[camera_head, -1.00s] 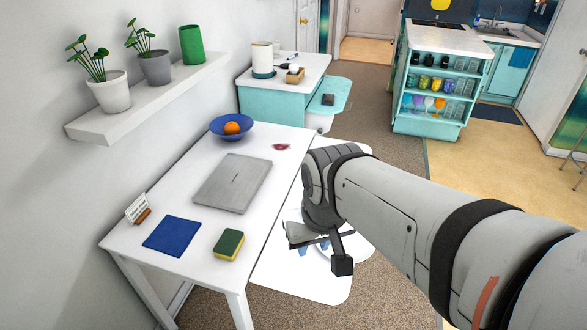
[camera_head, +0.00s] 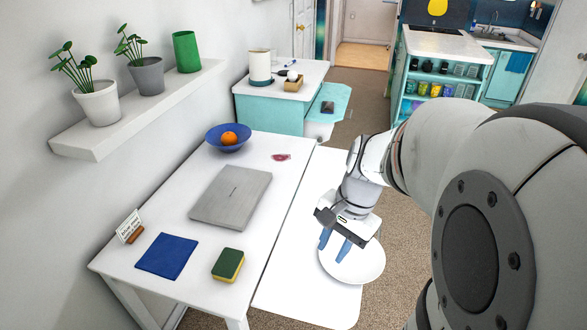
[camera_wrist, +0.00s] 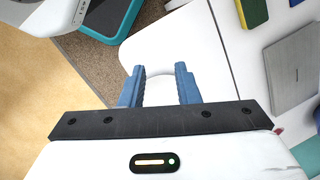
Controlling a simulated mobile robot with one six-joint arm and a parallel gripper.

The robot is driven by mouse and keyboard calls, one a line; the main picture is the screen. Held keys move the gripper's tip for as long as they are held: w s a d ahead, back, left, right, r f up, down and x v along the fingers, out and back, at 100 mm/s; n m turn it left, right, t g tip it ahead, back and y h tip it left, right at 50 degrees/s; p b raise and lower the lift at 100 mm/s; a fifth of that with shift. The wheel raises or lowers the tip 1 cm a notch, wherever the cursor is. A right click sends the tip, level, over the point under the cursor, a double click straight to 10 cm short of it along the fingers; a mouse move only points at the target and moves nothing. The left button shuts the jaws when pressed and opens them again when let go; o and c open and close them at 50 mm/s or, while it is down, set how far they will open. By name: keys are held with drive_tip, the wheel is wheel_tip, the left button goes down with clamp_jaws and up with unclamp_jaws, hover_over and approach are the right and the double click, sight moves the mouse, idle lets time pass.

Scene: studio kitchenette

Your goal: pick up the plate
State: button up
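The plate (camera_head: 365,268) is white and round. In the head view it lies on a white surface (camera_head: 290,290) beside the desk, its right part reaching past that surface's edge. My gripper (camera_head: 333,247) is above the plate's left part, blue fingers pointing down, spread apart with nothing held. In the wrist view the open fingers (camera_wrist: 159,70) have a pale, rounded white shape between them, probably the plate (camera_wrist: 158,55). White on white makes its outline hard to see there. I cannot tell whether the fingers touch it.
The white desk (camera_head: 200,160) holds a grey laptop (camera_head: 232,197), blue cloth (camera_head: 166,256), sponge (camera_head: 228,264), small sign (camera_head: 130,228) and blue bowl (camera_head: 225,147) with an orange (camera_head: 229,138). A wall shelf (camera_head: 140,110) bears plants. Carpet (camera_head: 405,235) lies right of the plate.

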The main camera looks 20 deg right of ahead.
drive_tip(key=d+f+m+t+y+b, duration=0.25)
drive_tip(key=d+f+m+t, duration=0.25)
drive_tip(key=d+f+m, duration=0.95)
drive_tip(key=d+f+m+t+y+b, duration=0.2)
drive_tip(key=d+f+m+t+y, duration=0.4)
drive_tip(key=d+m, duration=0.95)
drive_tip(key=w+a+f+m+h, duration=0.1)
drive_tip(key=w+a+f+m, duration=0.1)
drive_tip(key=a, duration=0.2)
drive_tip(key=w+a+f+m+g+h, duration=0.1)
drive_tip(key=w+a+f+m, duration=0.1)
drive_tip(key=a, duration=0.3)
drive_tip(key=shift+w+a+f+m, duration=0.15)
drive_tip(key=shift+a+m, duration=0.15)
clamp_jaws()
